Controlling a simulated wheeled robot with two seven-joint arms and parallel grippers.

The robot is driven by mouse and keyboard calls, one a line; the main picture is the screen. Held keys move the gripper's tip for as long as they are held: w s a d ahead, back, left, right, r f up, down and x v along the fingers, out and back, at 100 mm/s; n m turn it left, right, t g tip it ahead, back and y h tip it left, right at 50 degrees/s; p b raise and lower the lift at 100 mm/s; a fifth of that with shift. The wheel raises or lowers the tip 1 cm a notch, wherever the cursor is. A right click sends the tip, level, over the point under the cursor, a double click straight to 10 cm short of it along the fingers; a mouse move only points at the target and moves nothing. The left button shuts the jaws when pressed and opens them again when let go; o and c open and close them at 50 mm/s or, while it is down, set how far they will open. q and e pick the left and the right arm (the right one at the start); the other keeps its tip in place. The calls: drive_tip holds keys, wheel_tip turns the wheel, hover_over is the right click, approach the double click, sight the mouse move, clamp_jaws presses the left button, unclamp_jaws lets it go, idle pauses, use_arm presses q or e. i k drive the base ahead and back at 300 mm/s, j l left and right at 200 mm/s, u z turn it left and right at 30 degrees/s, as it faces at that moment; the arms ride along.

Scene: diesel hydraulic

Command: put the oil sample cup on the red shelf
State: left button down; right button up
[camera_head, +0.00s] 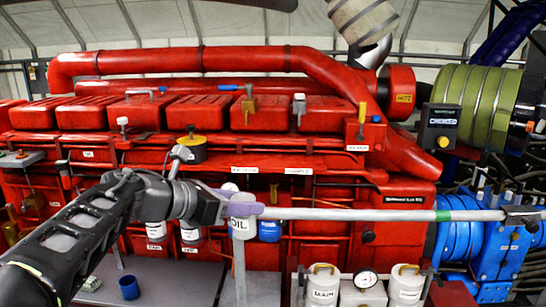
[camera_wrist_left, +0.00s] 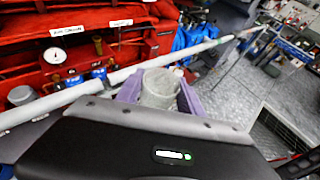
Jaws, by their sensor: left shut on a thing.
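My left gripper (camera_head: 236,210) comes in from the left and is shut on a pale grey cup (camera_head: 242,228) marked "OIL". The cup looks upright between the purple fingers, in front of the red engine. In the left wrist view the same cup (camera_wrist_left: 160,88) sits between both purple fingers of the left gripper (camera_wrist_left: 158,95). A long red ledge (camera_head: 225,180) with small white labels runs along the engine behind and above the cup; I cannot tell for sure that it is the red shelf. My right gripper is out of view.
A grey handrail (camera_head: 370,215) crosses in front of the engine, close to the cup. White canisters (camera_head: 322,285) and a round gauge (camera_head: 366,279) stand at the lower right. A blue cup (camera_head: 129,287) stands on a grey surface (camera_head: 170,283) at the lower left.

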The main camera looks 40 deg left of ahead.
sight(299, 162)
drive_tip(key=i+j, duration=0.8)
drive_tip(key=j, duration=0.1)
